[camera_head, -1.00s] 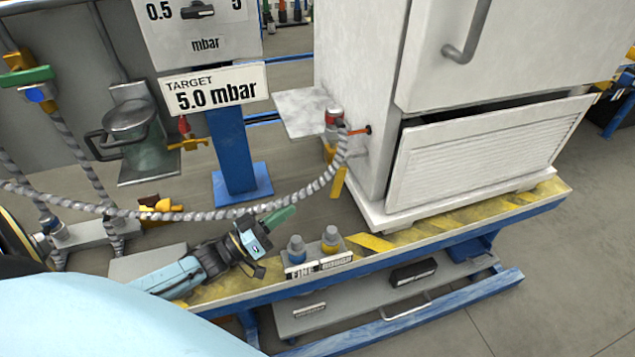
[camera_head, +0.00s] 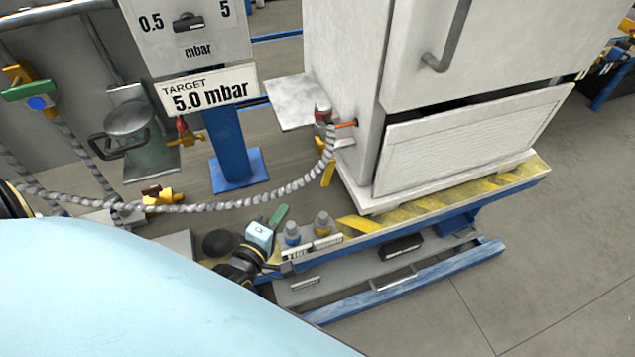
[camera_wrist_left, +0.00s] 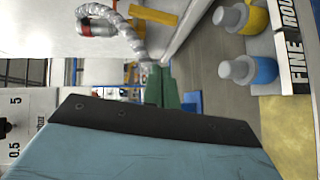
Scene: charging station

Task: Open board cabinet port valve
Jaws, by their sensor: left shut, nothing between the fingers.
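The white cabinet (camera_head: 357,135) stands on the blue bench. On its left side a red-capped fitting (camera_head: 323,114) joins the braided hose, and a yellow lever (camera_head: 327,173) hangs down just below it. A yellow bar (camera_wrist_left: 155,15) shows near the hose at the top of the left wrist view. My left gripper (camera_head: 279,215) is shut and empty, its green fingers pointing up and to the right. It is apart from the lever, below and left of it. The green fingers also show in the left wrist view (camera_wrist_left: 164,86). My right gripper is not in view.
Two knobs stand beside my left gripper, one blue (camera_head: 292,236) and one yellow (camera_head: 323,225), behind FINE and ROUGH labels. The braided hose (camera_head: 235,206) hangs across just above the gripper. A "TARGET 5.0 mbar" sign (camera_head: 207,92) stands behind.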

